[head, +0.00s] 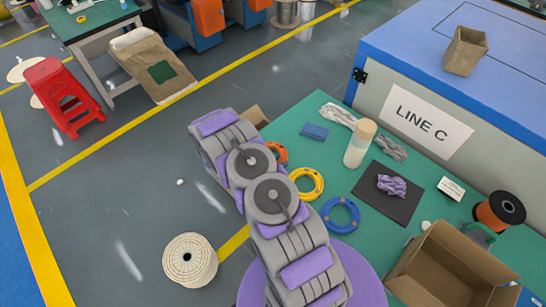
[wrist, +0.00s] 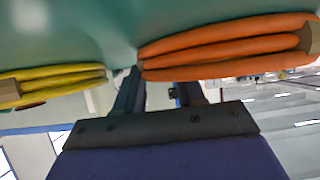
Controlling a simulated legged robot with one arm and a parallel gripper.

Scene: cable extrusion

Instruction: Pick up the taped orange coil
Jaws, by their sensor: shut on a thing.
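The orange coil (head: 281,152) lies by the left edge of the green table in the head view, partly hidden behind my arm. In the wrist view the orange coil (wrist: 225,52) fills the upper right as several stacked loops, with a tan tape band at the far right. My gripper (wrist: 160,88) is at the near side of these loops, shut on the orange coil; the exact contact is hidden. In the head view my arm hides the gripper. I cannot tell whether the coil is clear of the table.
A yellow coil (head: 308,184) lies close by, also at left in the wrist view (wrist: 50,85). A blue coil (head: 341,215), a cream bottle (head: 360,144), a dark mat (head: 388,206) with a purple cloth, and an open cardboard box (head: 440,262) share the table (head: 300,118).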

